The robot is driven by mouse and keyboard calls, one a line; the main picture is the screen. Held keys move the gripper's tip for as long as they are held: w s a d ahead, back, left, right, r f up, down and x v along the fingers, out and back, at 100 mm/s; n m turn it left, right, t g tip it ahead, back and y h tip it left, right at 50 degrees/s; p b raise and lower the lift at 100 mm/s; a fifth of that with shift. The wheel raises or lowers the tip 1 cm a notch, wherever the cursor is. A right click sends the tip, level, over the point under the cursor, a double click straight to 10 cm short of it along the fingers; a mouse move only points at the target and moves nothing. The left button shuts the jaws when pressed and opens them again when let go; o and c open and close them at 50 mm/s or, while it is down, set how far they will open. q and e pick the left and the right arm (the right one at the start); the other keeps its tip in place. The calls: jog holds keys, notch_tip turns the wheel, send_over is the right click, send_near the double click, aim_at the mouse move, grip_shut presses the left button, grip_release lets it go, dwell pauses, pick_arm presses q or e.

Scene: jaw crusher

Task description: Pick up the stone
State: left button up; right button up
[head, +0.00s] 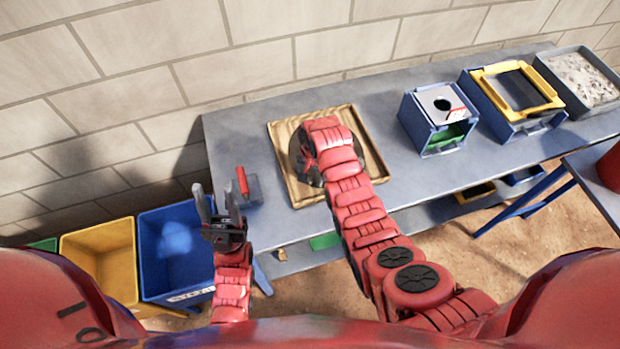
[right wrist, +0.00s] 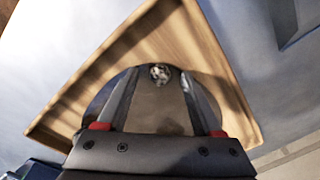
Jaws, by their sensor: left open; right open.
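A small speckled grey stone (right wrist: 160,73) shows in the right wrist view, between the tips of my right gripper (right wrist: 160,78). The fingers stand apart on either side of it; I cannot tell whether they touch it. Below is a dark round surface (right wrist: 160,105) in a shallow wooden tray (right wrist: 85,92). In the head view the tray (head: 283,132) lies on the grey bench, and my right arm covers the stone and most of the right gripper. My left gripper (head: 216,194) is open and empty, raised at the bench's left end.
A red-handled tool (head: 243,181) lies left of the tray. Blue boxes (head: 437,122) (head: 513,95) and a tray of gravel (head: 580,78) stand to the right on the bench (head: 385,105). Yellow (head: 98,256) and blue (head: 172,245) bins stand lower left. A brick wall is behind.

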grip_shut()
jog(key=shift+r, duration=0.15)
dwell(0.4)
